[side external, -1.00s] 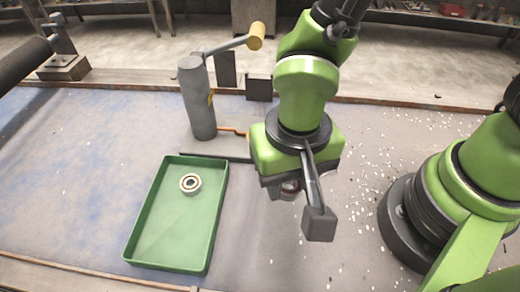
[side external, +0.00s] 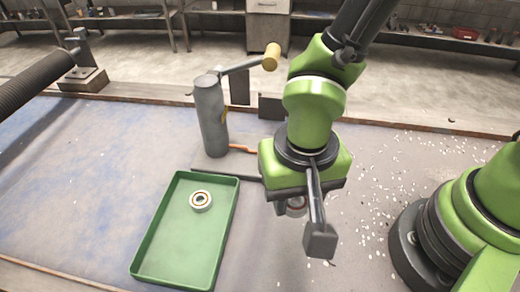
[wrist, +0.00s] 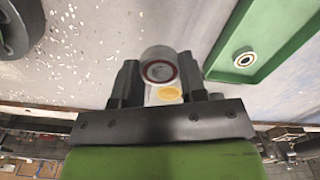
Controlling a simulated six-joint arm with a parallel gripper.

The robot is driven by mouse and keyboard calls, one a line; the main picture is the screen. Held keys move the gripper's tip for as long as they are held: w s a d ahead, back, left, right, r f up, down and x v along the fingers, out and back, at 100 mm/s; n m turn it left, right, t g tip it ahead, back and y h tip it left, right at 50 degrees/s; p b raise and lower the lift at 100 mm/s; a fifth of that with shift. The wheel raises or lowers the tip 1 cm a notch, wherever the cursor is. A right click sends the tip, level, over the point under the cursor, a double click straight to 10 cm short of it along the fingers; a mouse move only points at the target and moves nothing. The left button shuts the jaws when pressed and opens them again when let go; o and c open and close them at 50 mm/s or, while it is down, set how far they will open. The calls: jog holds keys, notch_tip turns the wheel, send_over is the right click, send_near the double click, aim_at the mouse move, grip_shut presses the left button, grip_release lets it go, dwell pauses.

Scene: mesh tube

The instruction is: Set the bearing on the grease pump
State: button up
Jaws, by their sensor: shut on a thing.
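The grease pump (side external: 211,120) is a grey upright cylinder with a lever arm and a yellow knob, standing at the back centre in the side view. My gripper (side external: 295,211) hangs to the right of the pump and nearer the camera, partly hidden by a grey bar and block on my wrist. In the wrist view it is shut on a bearing (wrist: 160,70), a metal ring with a dark red inner band, held between both fingers. The bearing also shows partly below my gripper in the side view (side external: 297,205). It is apart from the pump.
A green tray (side external: 150,235) lies at front centre with a second bearing (side external: 201,201) in it, left of my gripper. A dark hose (side external: 35,85) is at far left. Small white chips litter the table at right. The blue-stained table at left is clear.

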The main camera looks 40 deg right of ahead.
jog(key=w+d+m, duration=0.3)
jog(key=w+d, duration=0.1)
jog(key=w, duration=0.4)
jog(key=w+d+m, duration=0.3)
jog(key=w+d, duration=0.1)
jog(key=w, duration=0.4)
jog(key=shift+s+d+f, duration=0.1)
jog(key=shift+s+f, duration=0.05)
jog(key=shift+f, duration=1.4)
jog(key=shift+s+d+f, duration=0.1)
jog(key=shift+f, duration=1.45)
jog(key=shift+f+n, duration=0.3)
jog(key=shift+f, duration=0.55)
jog(key=o, duration=1)
jog(key=shift+o, duration=0.2)
jog(key=shift+r, duration=0.1)
